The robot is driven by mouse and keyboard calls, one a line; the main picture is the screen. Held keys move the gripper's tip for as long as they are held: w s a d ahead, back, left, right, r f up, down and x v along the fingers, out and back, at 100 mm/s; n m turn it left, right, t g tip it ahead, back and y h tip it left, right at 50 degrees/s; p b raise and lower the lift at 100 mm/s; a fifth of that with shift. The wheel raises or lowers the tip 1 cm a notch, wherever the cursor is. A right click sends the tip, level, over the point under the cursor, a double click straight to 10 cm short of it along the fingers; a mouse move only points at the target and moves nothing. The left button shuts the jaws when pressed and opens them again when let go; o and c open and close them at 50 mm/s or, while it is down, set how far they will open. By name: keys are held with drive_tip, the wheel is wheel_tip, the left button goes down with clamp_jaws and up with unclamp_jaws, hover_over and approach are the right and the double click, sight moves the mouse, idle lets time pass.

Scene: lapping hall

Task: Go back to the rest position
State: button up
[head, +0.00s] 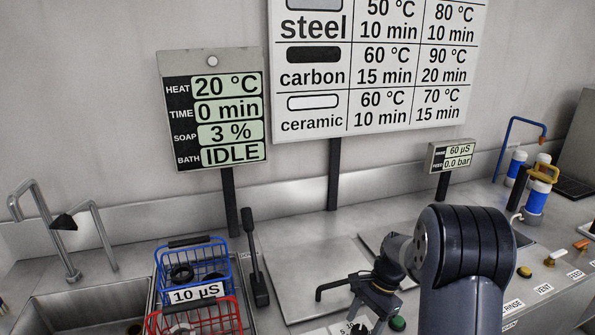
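My arm rises at the right of the head view, bent at a dark, ribbed joint. Its wrist reaches down and left over the steel counter (295,262). My gripper (375,296) is the dark part at the wrist's end, close above the counter's front.
A blue wire basket (222,249) with dark rings and a red basket (238,312) stand at the left, near a sink (75,312). A display (212,108) reads bath IDLE, 20 °C. Blue-banded cylinders (537,198) stand at right. Valves labelled RINSE and VENT line the right front.

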drive_tip(key=v, duration=0.8)
drive_tip(key=x, duration=1)
drive_tip(key=shift+s+a+f, duration=0.15)
drive_tip(key=shift+f, duration=0.15)
drive_tip(key=shift+n, duration=0.5)
drive_tip(key=n+g+h, duration=0.1)
drive_tip(key=n, duration=0.3)
drive_tip(key=shift+n, duration=0.3)
drive_tip(key=n+h, duration=0.1)
drive_tip(key=n, duration=0.2)
drive_tip(key=n+g+h, duration=0.1)
drive_tip(key=n+h, duration=0.1)
drive_tip(key=n, duration=0.1)
drive_tip(key=shift+n, duration=0.3)
drive_tip(key=n+h, duration=0.1)
drive_tip(key=n, duration=0.1)
drive_tip(key=n+h+b, duration=0.1)
drive_tip(key=n, duration=0.2)
drive_tip(key=shift+f+n, duration=0.1)
drive_tip(key=shift+n, duration=0.2)
drive_tip(key=n+t+h+b, duration=0.1)
drive_tip(key=n, duration=0.3)
drive_tip(key=shift+n+t+b, duration=0.3)
drive_tip(key=shift+t, duration=0.1)
drive_tip(key=shift+n+h, duration=0.3)
drive_tip(key=shift+n, duration=0.2)
